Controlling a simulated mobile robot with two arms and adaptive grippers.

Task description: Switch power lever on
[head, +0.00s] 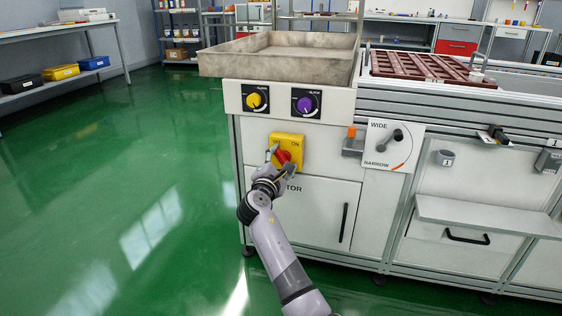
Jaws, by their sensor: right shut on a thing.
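The power lever (283,156) is a red handle on a yellow switch plate (289,140) marked "ON", on the front of the white cabinet. The handle looks tilted, but its exact setting is hard to tell behind my fingers. My right gripper (281,164) is at the switch, with one finger on each side of the red handle, shut on it. The gripper and wrist cover the lower part of the plate. My left gripper is not in view.
Above the switch are a yellow knob (255,100) and a purple knob (304,104). To its right are an orange-tipped part (352,133) and a WIDE/NARROW dial plate (405,130). A cabinet door handle (344,222) stands below right. The green floor (110,190) at left is clear.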

